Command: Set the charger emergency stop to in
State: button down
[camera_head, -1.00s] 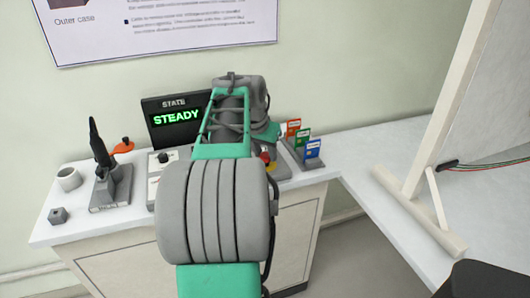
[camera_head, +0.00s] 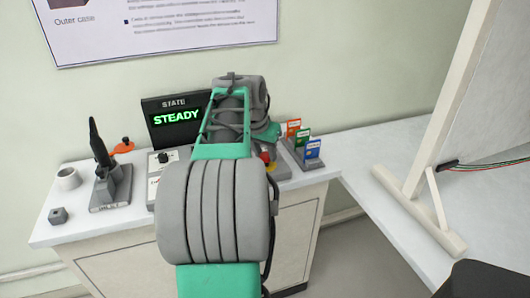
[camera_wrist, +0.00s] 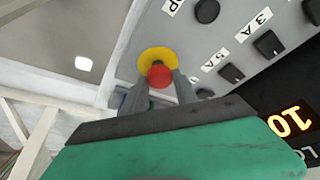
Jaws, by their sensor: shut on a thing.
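The emergency stop is a red button (camera_wrist: 159,77) on a yellow collar (camera_wrist: 157,53), set in a grey panel (camera_wrist: 225,50) in the wrist view. My gripper (camera_wrist: 161,82) has one finger on each side of the red button and is shut on it. In the head view a bit of the red button (camera_head: 265,157) shows at the right of my arm. My fingers are hidden there behind my arm. The frames do not show clearly how far in the button sits.
The panel has black knobs (camera_wrist: 231,73) beside the stop and an orange-lit display (camera_wrist: 289,121). A STEADY screen (camera_head: 176,118) stands behind my arm. A black-tipped tool in a stand (camera_head: 110,188), a white cup (camera_head: 68,178) and coloured cards (camera_head: 312,149) share the bench.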

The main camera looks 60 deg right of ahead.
jog(key=shift+f+b, duration=0.4)
jog(key=shift+f, duration=0.25)
jog(key=c, duration=1)
grip_release()
jog(key=shift+o, duration=0.2)
jog(key=shift+r, duration=0.1)
jog(key=p+v, duration=0.1)
jog(key=v, duration=0.6)
jog(key=shift+a+r, duration=0.25)
jog(key=shift+r, duration=0.05)
